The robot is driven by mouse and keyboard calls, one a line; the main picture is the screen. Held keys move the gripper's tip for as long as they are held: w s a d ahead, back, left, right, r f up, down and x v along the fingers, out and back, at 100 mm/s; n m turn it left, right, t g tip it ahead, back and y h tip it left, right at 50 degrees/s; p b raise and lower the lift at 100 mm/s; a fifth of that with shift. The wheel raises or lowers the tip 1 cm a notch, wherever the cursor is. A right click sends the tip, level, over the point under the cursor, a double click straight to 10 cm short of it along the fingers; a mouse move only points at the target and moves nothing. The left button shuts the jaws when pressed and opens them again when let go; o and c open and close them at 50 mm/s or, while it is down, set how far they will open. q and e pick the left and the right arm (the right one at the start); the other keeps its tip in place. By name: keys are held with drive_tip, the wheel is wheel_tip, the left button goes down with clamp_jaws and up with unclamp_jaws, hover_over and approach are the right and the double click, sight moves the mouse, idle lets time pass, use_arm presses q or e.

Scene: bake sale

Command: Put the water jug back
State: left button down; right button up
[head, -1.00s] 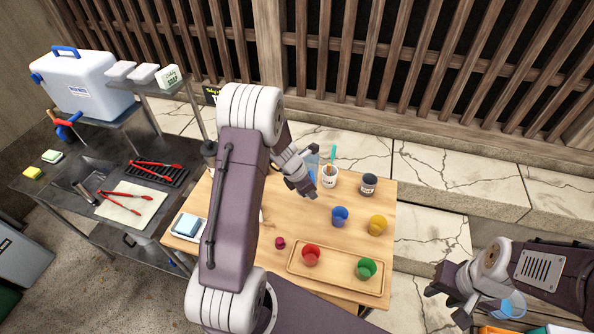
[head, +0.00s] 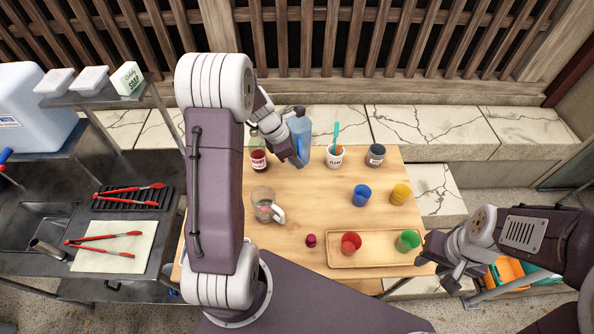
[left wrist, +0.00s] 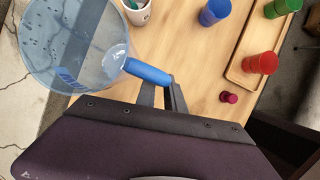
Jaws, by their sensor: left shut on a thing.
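The water jug (head: 304,128) is clear blue with a blue handle. It is at the back edge of the wooden table, left of a white cup, partly hidden by my gripper. My left gripper (head: 298,155) is shut on the jug's handle. The left wrist view shows the jug (left wrist: 75,45) at upper left and its handle (left wrist: 148,73) between the fingers (left wrist: 162,97). Whether the jug's base touches the table cannot be told. My right gripper (head: 440,268) is open and empty, near the table's front right corner.
On the table (head: 300,195) stand a glass pitcher (head: 263,203), a dark red jar (head: 258,160), the white cup (head: 334,160), a dark jar (head: 376,155), blue (head: 361,195) and yellow (head: 400,194) cups. A wooden tray (head: 378,247) holds red and green cups. A metal counter (head: 115,215) stands left.

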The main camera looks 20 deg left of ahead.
use_arm(q)
wheel_tip(320, 180, down, 6)
drive_tip(key=shift+r+b, duration=0.1)
drive_tip(key=shift+b, duration=0.35)
drive_tip(key=shift+w, duration=0.15)
drive_tip(key=shift+f, duration=0.2)
drive_tip(key=c, duration=1.4)
unclamp_jaws()
drive_tip(key=shift+c, duration=0.2)
